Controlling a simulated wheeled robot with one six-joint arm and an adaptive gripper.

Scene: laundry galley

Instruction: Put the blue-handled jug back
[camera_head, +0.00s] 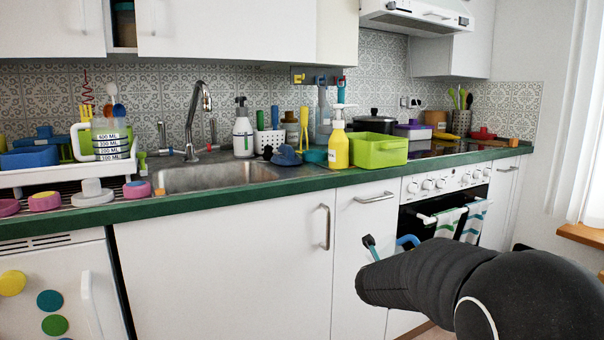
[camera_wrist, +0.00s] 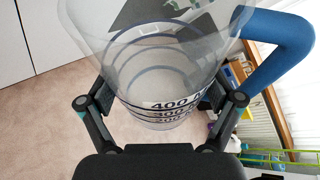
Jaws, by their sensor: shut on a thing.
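The blue-handled jug is a clear measuring jug (camera_wrist: 150,65) with black level marks and a thick blue handle (camera_wrist: 280,45). In the wrist view my gripper (camera_wrist: 162,103) is shut around its body, one finger on each side, with the handle at the right. In the head view my arm hides most of the jug. Only part of its blue handle (camera_head: 408,240) and a fingertip show, in front of the cabinets and below counter height.
The green-edged counter (camera_head: 250,192) holds a sink (camera_head: 215,177), a yellow pump bottle (camera_head: 338,140), a green bin (camera_head: 378,150) and a hob. Tools hang on a wall rail (camera_head: 318,76). Towels hang on the oven door (camera_head: 450,222). The wrist view shows clear floor (camera_wrist: 60,110).

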